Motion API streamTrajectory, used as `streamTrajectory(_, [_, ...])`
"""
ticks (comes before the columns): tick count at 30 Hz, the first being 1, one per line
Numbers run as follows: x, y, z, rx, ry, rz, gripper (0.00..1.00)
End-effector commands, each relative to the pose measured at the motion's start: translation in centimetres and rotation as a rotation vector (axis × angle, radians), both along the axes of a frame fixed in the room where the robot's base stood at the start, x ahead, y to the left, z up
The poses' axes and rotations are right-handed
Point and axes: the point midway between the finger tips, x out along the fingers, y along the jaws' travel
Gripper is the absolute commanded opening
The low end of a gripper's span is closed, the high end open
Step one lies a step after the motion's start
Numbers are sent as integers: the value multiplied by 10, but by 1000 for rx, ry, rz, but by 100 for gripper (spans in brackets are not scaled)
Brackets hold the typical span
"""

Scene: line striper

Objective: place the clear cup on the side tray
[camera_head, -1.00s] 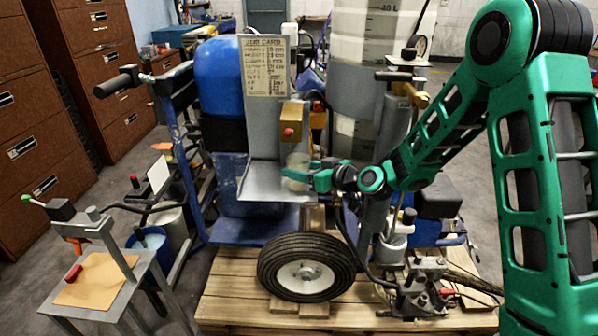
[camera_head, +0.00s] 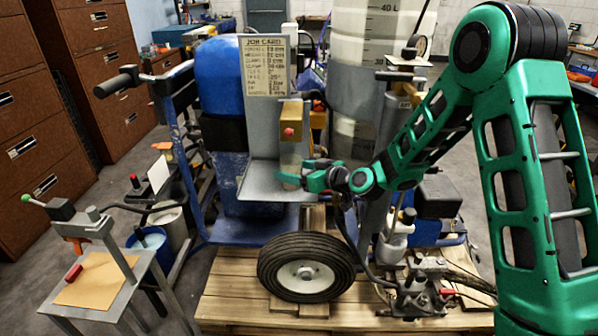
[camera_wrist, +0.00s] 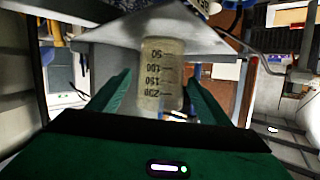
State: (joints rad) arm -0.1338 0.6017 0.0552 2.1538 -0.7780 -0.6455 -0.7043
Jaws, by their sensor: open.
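The clear cup (camera_head: 291,158) stands on the grey side tray (camera_head: 262,190), below the brass-coloured block with a red button. In the wrist view, which looks upside down, the cup (camera_wrist: 162,70) shows dark measuring marks and its base end appears to meet the tray (camera_wrist: 115,32). My gripper (camera_head: 300,178) is at the tray's right side. In the wrist view my gripper (camera_wrist: 158,82) is open, with one finger on each side of the cup and visible gaps between. The cup's lower part is partly hidden by the fingers in the head view.
A brass-coloured block with a red button (camera_head: 291,132) overhangs the cup closely. The job card panel (camera_head: 265,67) rises behind the tray. A black wheel (camera_head: 306,267) is below. A small stand (camera_head: 95,280) is at lower left.

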Motion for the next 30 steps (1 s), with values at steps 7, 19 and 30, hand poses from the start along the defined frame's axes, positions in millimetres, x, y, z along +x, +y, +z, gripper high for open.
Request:
streamTrajectory(7, [-26,-31,13,1,1,-6,72])
streamTrajectory(19, [-68,-76,31,0,1,-4,72])
streamTrajectory(30, [-74,-81,34,1,0,-3,72])
